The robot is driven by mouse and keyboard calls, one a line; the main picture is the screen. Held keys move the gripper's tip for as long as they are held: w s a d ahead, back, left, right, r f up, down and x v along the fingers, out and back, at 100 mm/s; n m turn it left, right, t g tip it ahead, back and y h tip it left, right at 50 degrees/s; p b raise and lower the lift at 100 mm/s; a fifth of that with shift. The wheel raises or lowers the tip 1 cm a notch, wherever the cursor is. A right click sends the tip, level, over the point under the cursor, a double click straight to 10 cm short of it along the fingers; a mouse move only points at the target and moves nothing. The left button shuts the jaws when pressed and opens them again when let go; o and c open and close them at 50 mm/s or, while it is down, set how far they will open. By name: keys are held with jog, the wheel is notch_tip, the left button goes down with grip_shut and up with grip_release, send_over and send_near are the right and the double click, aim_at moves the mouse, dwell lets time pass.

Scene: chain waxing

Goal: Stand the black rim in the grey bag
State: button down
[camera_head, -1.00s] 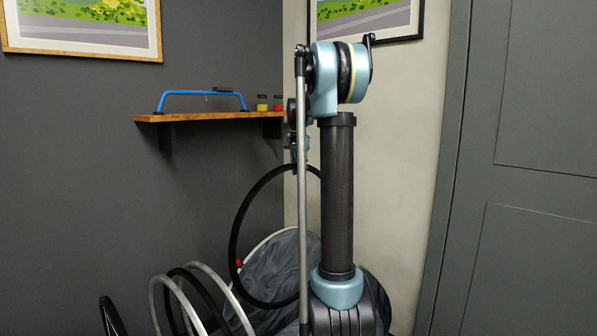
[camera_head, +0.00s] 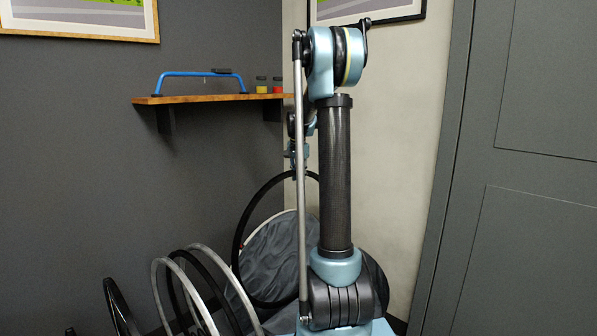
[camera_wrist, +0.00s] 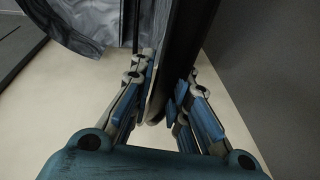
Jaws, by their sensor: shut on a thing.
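The black rim (camera_head: 237,243) hangs upright from my gripper (camera_head: 298,167) in the head view, overlapping the grey bag (camera_head: 272,238). I cannot tell whether its lower part is in front of the bag or inside its opening. My arm hides the rim's right side and part of the bag. In the wrist view my gripper (camera_wrist: 160,100) is shut on the dark rim (camera_wrist: 188,40), which runs up between the fingers. Grey bag fabric (camera_wrist: 88,22) shows at the upper left there.
Other wheel rims (camera_head: 165,290) stand left of the bag, close to it. A wooden shelf (camera_head: 205,99) on the wall holds a blue-handled tool (camera_head: 195,74) and small jars (camera_head: 269,86). A grey door (camera_head: 530,180) is at the right.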

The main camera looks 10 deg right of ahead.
jog(key=s+x, duration=0.2)
jog(key=x, duration=0.9)
jog(key=s+a+f+x, duration=0.1)
jog(key=s+x, duration=0.1)
jog(key=x, duration=0.9)
jog(key=shift+s+a+f, duration=0.25)
jog(key=shift+s, duration=0.05)
jog(key=shift+r, duration=0.1)
jog(key=shift+w+v, duration=0.25)
jog(key=shift+v, duration=0.9)
jog(key=shift+s, duration=0.2)
jog(key=shift+s+x, duration=0.2)
jog(key=shift+x, duration=0.85)
jog(key=shift+f, duration=0.35)
dwell(0.4)
